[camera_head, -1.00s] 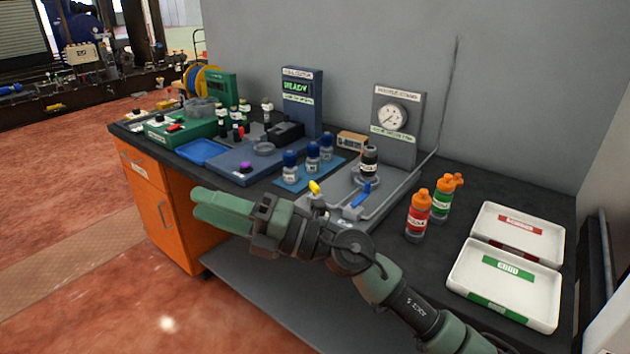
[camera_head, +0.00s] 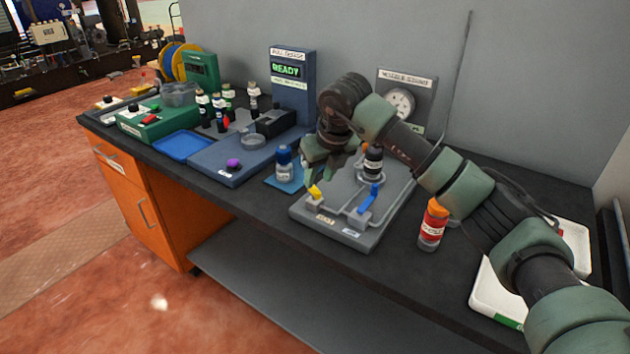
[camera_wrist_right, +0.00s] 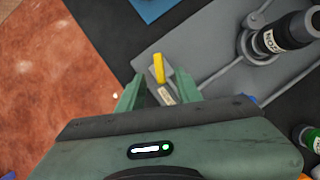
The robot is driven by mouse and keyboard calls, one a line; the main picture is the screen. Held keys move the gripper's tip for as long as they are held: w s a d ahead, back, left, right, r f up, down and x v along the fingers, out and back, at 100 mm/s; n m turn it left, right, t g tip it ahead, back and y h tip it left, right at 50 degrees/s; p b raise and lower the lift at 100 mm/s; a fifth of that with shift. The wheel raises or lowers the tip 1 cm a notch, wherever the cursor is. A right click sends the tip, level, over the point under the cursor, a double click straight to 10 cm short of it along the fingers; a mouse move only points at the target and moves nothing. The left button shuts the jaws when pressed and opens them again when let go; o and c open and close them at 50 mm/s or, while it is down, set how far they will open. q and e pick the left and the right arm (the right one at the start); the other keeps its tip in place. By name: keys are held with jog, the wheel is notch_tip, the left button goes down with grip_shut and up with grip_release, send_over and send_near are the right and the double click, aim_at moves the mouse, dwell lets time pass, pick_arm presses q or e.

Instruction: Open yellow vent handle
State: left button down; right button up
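The yellow vent handle (camera_head: 315,193) sits at the front left of a grey stand plate (camera_head: 345,238). My right gripper (camera_head: 320,175) reaches over the stand from the right and points down, just above and behind the handle. In the right wrist view, the yellow handle (camera_wrist_right: 159,68) shows between and slightly beyond the tips of my open right gripper (camera_wrist_right: 160,88). The fingers stand apart on either side, and I see no contact. A blue handle (camera_head: 369,198) is to the right on the same stand. My left gripper is out of view.
A black-capped bottle (camera_head: 373,162) stands upright on the stand close to my gripper. A blue-capped vial (camera_head: 284,163) is just left. The gauge panel (camera_head: 405,85) rises behind.

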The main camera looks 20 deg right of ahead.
aim_at(315, 188)
jog(key=x, duration=0.3)
jog(key=shift+w, duration=0.1)
jog(key=shift+w+f, duration=0.2)
jog(key=shift+f, duration=0.35)
grip_shut()
jog(key=shift+w+d+n+g+y, duration=0.1)
jog(key=shift+n+g+y, duration=0.3)
jog(key=shift+n, duration=0.8)
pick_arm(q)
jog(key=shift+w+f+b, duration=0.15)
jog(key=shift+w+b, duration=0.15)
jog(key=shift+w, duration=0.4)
pick_arm(e)
jog(key=shift+n+y, duration=0.6)
jog(key=shift+n, duration=1)
grip_release()
